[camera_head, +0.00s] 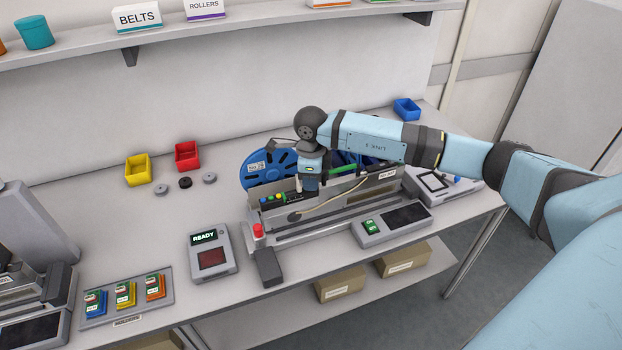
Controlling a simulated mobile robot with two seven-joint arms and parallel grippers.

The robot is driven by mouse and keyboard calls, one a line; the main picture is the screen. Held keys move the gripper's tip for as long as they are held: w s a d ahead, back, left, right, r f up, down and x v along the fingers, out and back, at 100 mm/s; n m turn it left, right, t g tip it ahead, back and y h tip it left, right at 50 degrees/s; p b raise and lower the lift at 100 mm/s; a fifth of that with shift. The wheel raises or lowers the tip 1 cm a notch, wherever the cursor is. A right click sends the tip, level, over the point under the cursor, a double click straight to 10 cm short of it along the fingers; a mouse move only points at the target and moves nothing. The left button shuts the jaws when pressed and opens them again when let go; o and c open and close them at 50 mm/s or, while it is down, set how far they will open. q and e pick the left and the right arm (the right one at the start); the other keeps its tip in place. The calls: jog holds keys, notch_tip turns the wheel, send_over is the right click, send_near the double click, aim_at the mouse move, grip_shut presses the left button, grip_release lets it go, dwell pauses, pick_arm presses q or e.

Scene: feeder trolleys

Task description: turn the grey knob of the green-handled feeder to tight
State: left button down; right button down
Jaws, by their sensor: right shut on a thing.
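My right gripper (312,188) points down over the feeder trolley (330,215) on the bench, close to the blue reels. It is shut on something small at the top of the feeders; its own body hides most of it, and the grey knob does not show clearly. Small green and yellow parts (274,198) show on the feeder just left of the gripper. A blue reel (262,170) stands behind the gripper, and a pale strip runs along the feeder to the right. My left gripper is not in view.
A READY box (212,252) and a tray of coloured holders (126,300) stand in front left. A red-topped post (258,231) is at the trolley's left end. A yellow bin (138,170), a red bin (187,156) and small discs lie behind left. A shelf (240,30) runs above.

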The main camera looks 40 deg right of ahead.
jog(key=c, duration=1)
grip_release()
notch_tip(320, 180, up, 14)
jog(key=b, duration=0.2)
